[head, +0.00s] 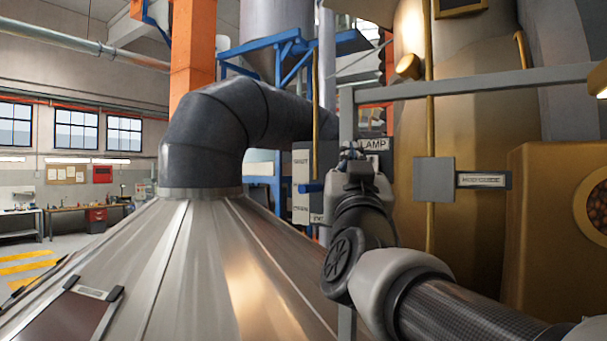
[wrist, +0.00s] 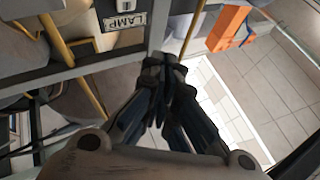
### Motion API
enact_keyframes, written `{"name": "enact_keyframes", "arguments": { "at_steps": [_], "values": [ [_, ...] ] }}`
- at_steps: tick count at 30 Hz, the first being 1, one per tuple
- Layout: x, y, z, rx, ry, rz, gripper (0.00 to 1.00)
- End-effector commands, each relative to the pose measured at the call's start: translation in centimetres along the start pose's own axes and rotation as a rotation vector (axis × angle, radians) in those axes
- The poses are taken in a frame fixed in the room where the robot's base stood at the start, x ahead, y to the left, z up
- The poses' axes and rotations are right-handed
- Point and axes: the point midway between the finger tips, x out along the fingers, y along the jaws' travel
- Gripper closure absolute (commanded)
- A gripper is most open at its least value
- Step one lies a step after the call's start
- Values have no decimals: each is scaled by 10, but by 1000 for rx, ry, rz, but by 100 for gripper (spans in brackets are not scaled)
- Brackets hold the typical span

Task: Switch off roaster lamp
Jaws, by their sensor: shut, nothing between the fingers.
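The LAMP label (head: 373,144) shows in the head view just right of my gripper (head: 352,153), on a grey frame. My wrist covers most of what lies below and behind it. In the wrist view the LAMP label (wrist: 125,22) is at the top, with part of a pale fitting (wrist: 122,7) cut off by the picture edge; I cannot tell the switch's position. My gripper (wrist: 165,68) is shut and empty, its dark fingertips together below and right of the label, apart from it in the picture.
A grey frame post (wrist: 157,25) stands beside the label, with a yellow pole (wrist: 190,38) to its right. In the head view a grey control box (head: 301,175) is left of my gripper. The metal cone hood (head: 190,265) and the golden roaster (head: 470,235) flank my arm.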

Motion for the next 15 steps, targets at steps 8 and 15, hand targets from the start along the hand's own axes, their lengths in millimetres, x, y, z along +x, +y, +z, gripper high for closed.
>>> {"name": "enact_keyframes", "arguments": {
  "at_steps": [8,15],
  "values": [
    [21,17,17,-3,-1,3,100],
    [44,33,34,-2,-1,2,100]
  ]
}}
